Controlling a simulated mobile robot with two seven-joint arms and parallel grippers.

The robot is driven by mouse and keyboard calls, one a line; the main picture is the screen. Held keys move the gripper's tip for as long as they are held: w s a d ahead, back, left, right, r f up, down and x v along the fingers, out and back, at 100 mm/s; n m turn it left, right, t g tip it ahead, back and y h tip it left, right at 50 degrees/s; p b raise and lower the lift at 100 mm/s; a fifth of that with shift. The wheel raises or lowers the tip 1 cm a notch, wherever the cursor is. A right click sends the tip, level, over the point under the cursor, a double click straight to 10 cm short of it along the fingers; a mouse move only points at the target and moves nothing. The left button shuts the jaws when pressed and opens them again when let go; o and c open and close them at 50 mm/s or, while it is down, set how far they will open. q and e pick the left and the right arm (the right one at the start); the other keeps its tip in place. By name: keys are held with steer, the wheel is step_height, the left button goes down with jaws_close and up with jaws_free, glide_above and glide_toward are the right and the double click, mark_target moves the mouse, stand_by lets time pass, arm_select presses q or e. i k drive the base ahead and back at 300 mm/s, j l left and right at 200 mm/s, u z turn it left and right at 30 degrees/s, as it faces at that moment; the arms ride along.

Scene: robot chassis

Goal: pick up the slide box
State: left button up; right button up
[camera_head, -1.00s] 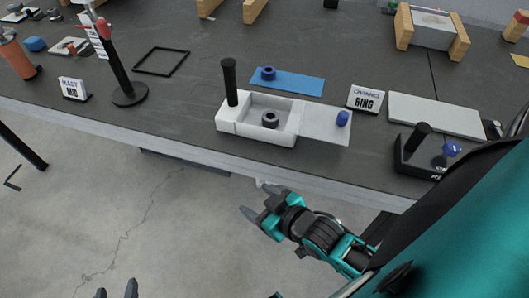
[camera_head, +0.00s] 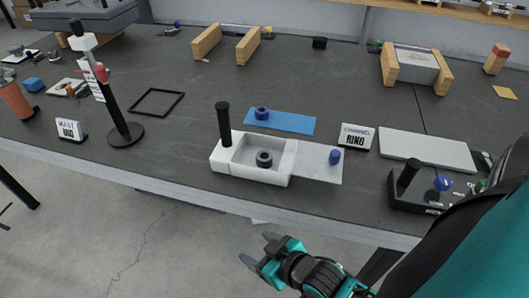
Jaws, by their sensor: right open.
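The white open-topped box, which looks like the slide box (camera_head: 266,172), sits near the front edge of the dark table. A flat white plate (camera_head: 312,164) extends from its right side, with a small blue knob (camera_head: 335,157) on it. A black post (camera_head: 224,125) stands upright at its left end. A dark ring (camera_head: 264,158) lies inside the box. My right gripper (camera_head: 257,250) is open and empty, below and in front of the box in the picture, apart from it. My left gripper is not in view.
A blue mat (camera_head: 290,123) with a blue ring (camera_head: 262,113) lies behind the box. A "channel ring" sign (camera_head: 356,137) and a pale slab (camera_head: 428,149) are to the right. A black stand (camera_head: 124,133) and a black square frame (camera_head: 157,102) are to the left.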

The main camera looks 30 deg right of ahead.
mark_target(235, 154)
steer(key=z, duration=1.5)
steer(key=i+j+z, duration=0.1)
steer(key=j, duration=0.7)
steer(key=k, duration=0.3)
steer(key=i, duration=0.4)
steer(key=z, duration=0.05)
